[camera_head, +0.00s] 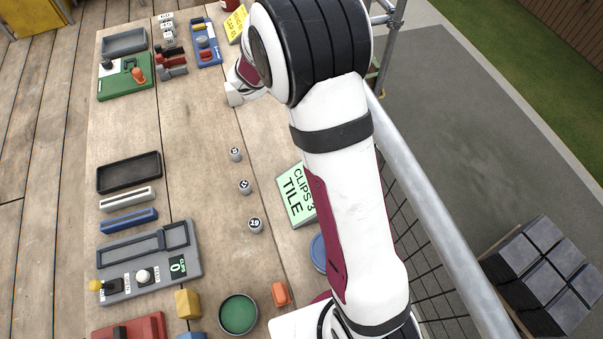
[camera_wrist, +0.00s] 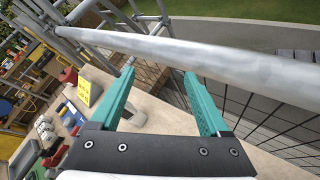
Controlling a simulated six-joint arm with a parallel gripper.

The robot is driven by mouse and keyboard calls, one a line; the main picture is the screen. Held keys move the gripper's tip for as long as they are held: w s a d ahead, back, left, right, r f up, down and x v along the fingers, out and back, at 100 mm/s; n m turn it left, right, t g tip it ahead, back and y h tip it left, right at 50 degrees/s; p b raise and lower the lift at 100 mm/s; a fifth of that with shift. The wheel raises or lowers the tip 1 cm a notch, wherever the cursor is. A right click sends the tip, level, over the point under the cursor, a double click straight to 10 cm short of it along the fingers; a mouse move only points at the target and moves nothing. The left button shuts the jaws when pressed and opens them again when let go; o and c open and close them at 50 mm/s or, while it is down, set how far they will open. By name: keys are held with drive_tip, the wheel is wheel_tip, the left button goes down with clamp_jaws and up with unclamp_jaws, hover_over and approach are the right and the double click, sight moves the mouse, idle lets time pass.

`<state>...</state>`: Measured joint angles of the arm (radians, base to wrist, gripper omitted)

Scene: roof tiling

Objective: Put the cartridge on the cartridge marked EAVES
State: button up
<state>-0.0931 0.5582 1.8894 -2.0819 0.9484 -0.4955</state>
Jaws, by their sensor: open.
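No label reading EAVES is legible in either view, and I cannot tell for certain which pieces are the cartridges. A pale grey bar-shaped piece (camera_head: 127,199) and a blue one (camera_head: 129,221) lie side by side on the left of the bench. Several dark and red pieces (camera_head: 171,62) lie in a group farther up the bench. My gripper shows in the wrist view (camera_wrist: 160,72) with its two teal fingers apart and nothing between them. It is over the far right edge of the bench, near the railing. In the head view my arm hides most of it.
A black tray (camera_head: 129,172), a grey panel with knobs (camera_head: 150,268) and a green panel (camera_head: 126,80) line the bench's left. A metal rail (camera_head: 440,240) runs along the right.

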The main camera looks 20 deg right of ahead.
drive_tip(key=s+d+r+m+g, duration=0.2)
drive_tip(key=s+m+g, duration=0.1)
drive_tip(key=s+m, duration=0.55)
drive_tip(key=s+d+r+m+g, duration=0.15)
drive_tip(key=s+m+g, duration=0.3)
drive_tip(key=s, duration=0.65)
drive_tip(key=s+a+f+m+g+y, duration=0.2)
drive_tip(key=s+a+m+y, duration=0.9)
drive_tip(key=s+a, duration=0.7)
drive_tip(key=s+m, duration=0.2)
drive_tip(key=shift+s+f+m, duration=0.35)
drive_tip(key=shift+m, duration=0.05)
